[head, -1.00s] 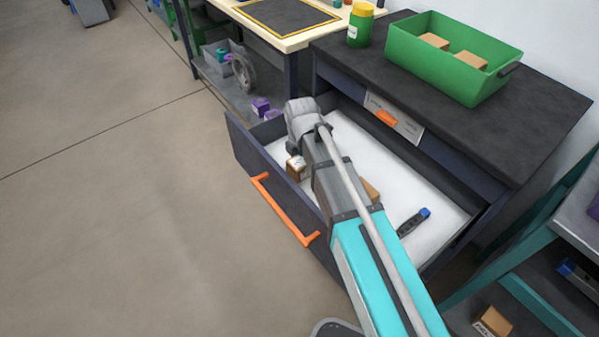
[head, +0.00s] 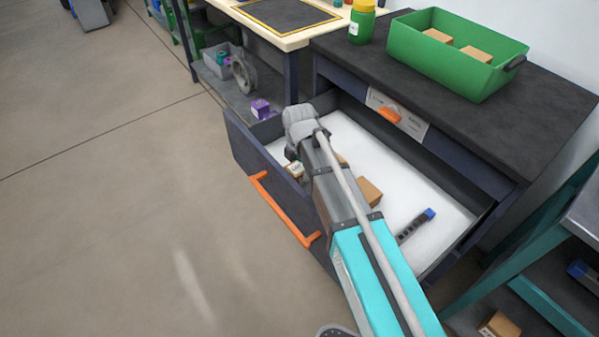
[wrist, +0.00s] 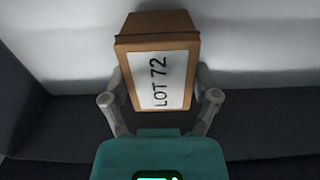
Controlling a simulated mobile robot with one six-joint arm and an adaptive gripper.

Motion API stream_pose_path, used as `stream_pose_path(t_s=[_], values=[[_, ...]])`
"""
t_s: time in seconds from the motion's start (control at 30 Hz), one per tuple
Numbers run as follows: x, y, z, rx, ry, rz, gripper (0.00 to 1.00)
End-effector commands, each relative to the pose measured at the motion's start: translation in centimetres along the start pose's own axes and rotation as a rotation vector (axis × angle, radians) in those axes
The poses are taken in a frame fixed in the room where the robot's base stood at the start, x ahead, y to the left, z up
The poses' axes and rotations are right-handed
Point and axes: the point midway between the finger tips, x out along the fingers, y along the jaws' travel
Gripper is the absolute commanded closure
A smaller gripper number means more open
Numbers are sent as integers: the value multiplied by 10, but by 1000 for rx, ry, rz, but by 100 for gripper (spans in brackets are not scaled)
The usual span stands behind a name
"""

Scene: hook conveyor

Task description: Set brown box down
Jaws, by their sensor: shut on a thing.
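In the wrist view, my gripper (wrist: 160,88) is shut on a brown box (wrist: 158,24) with a white "LOT 72" label, one finger on each side. Pale drawer floor lies behind the box, with a dark wall band below. In the head view, my gripper (head: 293,153) is low inside the open drawer (head: 440,205), near its front left corner. The brown box (head: 294,170) shows only in part beneath it. I cannot tell whether its underside touches the floor.
Another brown box (head: 369,191) and a black-and-blue tool (head: 415,225) lie in the drawer. A further brown piece (head: 341,158) is mostly hidden by my arm. The drawer's right part has bare floor.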

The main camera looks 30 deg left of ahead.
Motion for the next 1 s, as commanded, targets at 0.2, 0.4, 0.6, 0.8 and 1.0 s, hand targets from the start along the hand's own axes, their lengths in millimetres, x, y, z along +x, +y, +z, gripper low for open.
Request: stream_pose_path(t_s=[0.2,0.4,0.6,0.8,1.0], values=[[3,0,0,0,0,0,80],[3,0,0,0,0,0,80],[6,0,0,0,0,0,15],[5,0,0,0,0,0,0],[5,0,0,-1,0,0,0]])
